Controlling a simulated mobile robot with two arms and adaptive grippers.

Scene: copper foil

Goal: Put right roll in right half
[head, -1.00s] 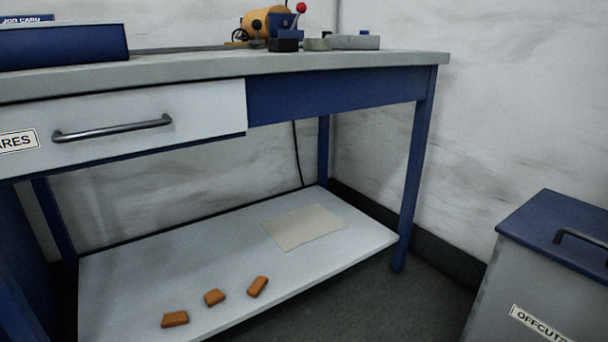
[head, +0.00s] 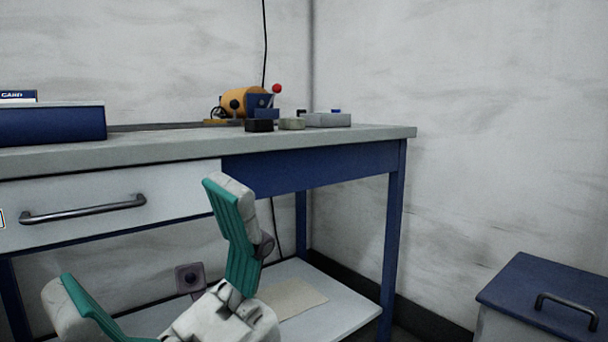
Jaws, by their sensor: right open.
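My right gripper (head: 140,240) is open and empty, with its teal-lined fingers spread wide in the lower part of the head view. It appears in front of the pale drawer (head: 180,181) and the space below it. The drawer is shut and has a dark bar handle (head: 83,209). I see no roll that I can make out clearly, and no divided halves. My left gripper is not in view.
The bench top (head: 360,133) carries a blue box (head: 50,124) at left and an orange and blue machine (head: 240,101) with small blocks at the back. A lower shelf (head: 345,310) holds a beige sheet (head: 298,300). A blue-lidded bin (head: 545,290) stands at right.

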